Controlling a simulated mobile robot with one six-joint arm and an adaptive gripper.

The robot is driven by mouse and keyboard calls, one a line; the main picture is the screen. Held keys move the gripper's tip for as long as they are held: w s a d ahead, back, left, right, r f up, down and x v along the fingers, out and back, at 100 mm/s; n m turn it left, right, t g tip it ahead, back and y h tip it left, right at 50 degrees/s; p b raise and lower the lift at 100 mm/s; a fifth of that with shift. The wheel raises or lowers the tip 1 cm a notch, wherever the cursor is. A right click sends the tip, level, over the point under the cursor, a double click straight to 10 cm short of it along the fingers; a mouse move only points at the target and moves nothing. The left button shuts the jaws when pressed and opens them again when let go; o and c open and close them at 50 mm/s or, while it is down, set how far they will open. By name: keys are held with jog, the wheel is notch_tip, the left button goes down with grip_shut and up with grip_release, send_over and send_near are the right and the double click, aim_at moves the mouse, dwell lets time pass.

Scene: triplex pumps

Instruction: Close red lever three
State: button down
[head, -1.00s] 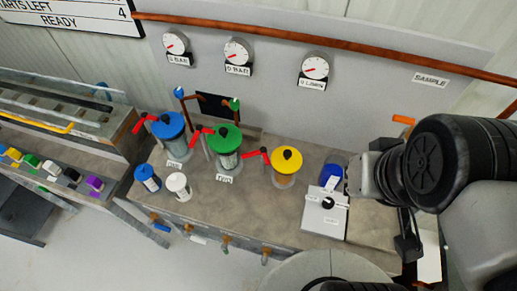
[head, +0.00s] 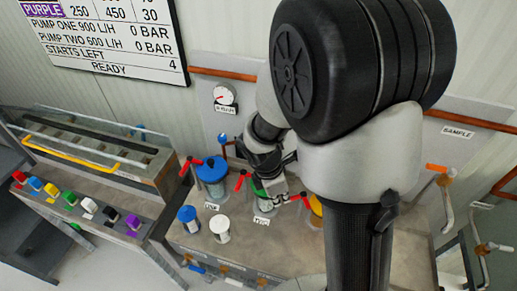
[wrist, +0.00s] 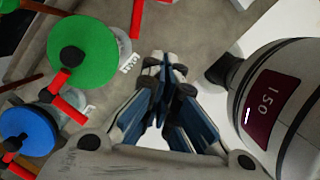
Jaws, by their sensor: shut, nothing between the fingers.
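Three red levers stand by the pumps. The third red lever (head: 301,197) lies beside the yellow-topped pump (head: 316,206), which my arm partly hides. A red bar (wrist: 137,18) at the top of the wrist view seems to be this lever, but I cannot be sure. The second red lever (head: 242,180) sits by the green-topped pump; it also shows in the wrist view (wrist: 66,90). The first red lever (head: 188,165) is by the blue-topped pump. My gripper (head: 278,203) is shut and empty above the bench, near the green pump and the third lever's tip; contact cannot be told.
The green lid (wrist: 84,53) and blue lid (wrist: 28,132) show left of my fingers. A blue jar (head: 187,219) and white jar (head: 220,229) stand in front of the pumps. A rack (head: 95,150) and several coloured blocks are at left. My arm hides the bench's right part.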

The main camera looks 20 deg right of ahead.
jog(key=b+x, duration=0.5)
jog(key=x, duration=0.6)
jog(key=shift+d+r, duration=0.3)
jog(key=shift+d, duration=0.6)
jog(key=shift+d+r, duration=0.35)
jog(key=shift+d, duration=0.5)
